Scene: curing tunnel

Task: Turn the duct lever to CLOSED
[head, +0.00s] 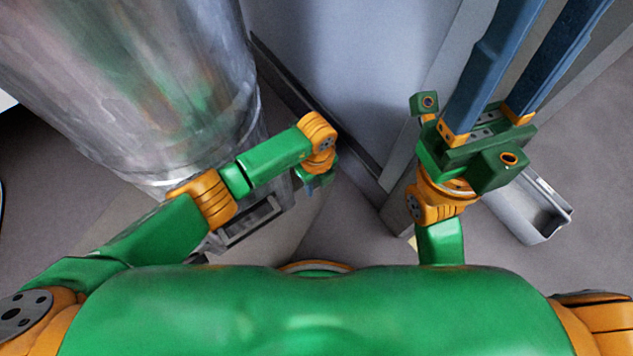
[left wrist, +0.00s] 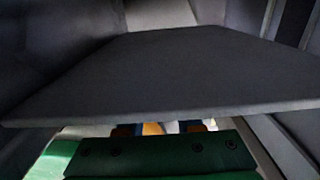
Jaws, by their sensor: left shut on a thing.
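My left arm comes in from the left in the head view, beside a large metal cylinder. Its gripper (head: 312,180) points down and away and is mostly hidden by its own wrist. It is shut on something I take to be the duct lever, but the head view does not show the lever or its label. In the left wrist view, a flat dark grey plate (left wrist: 170,75) spans the picture and hides the fingertips. My right gripper (head: 530,60) is raised at the upper right, its two blue fingers apart, with nothing visible between them.
The scuffed metal cylinder (head: 130,80) fills the upper left. A metal frame (head: 250,222) sits low beside my left forearm. A pale grey panel (head: 350,75) stands ahead. A grey metal channel (head: 545,210) is at the right, with bare floor (head: 590,245) around it.

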